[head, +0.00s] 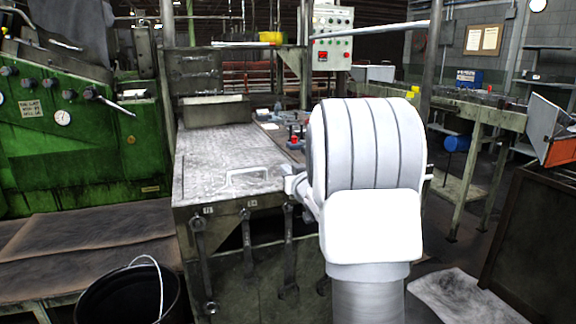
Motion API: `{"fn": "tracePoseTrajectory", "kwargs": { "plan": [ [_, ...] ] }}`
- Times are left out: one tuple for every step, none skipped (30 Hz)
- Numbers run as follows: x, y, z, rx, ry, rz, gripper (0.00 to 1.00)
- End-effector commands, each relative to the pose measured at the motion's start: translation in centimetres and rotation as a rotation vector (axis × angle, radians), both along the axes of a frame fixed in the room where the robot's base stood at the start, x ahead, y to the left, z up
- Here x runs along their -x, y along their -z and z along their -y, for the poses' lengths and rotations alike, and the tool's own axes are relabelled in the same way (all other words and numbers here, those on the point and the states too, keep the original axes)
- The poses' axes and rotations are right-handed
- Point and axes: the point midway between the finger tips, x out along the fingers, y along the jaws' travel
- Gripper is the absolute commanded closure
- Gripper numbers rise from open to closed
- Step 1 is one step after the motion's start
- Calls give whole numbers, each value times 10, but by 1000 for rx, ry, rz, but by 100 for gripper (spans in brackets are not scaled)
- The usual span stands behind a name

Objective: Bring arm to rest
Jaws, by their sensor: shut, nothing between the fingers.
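My white arm (368,150) rises at the right of centre in the head view. A broad ribbed link stands above a white block and a grey column. A small pale part (297,185) juts out at its left side, and I cannot tell what it is. My gripper's fingers do not show, and the arm hides what lies behind it.
A green machine (80,140) is at the left, a black bucket (125,295) at the lower left. A brown cabinet (530,240) stands at the right.

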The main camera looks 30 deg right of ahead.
Motion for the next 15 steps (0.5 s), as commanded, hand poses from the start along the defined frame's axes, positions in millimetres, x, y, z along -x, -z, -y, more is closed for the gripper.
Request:
{"fn": "tracePoseTrajectory", "kwargs": {
  "plan": [
    [9, 7, -2, -2, -1, -2, 100],
    [13, 11, -3, -2, -1, -1, 100],
    [19, 16, -4, -2, 0, -1, 100],
    [24, 20, -5, -3, 0, 0, 100],
    [28, 23, -6, -2, 0, -1, 100],
    [33, 28, -7, -1, 0, -2, 100],
    [37, 30, -7, -1, 0, 0, 100],
    [40, 33, -8, -2, 0, 0, 100],
    [44, 36, -9, -1, 0, 0, 100],
    [47, 38, -9, -1, 0, 1, 100],
    [49, 40, -10, -1, 0, 0, 100],
    [52, 42, -10, 0, 0, 1, 100],
    [53, 43, -10, 0, 0, 2, 100],
    [54, 44, -11, 0, 0, 2, 100],
    [56, 45, -11, 0, 0, 2, 100]
  ]
}}
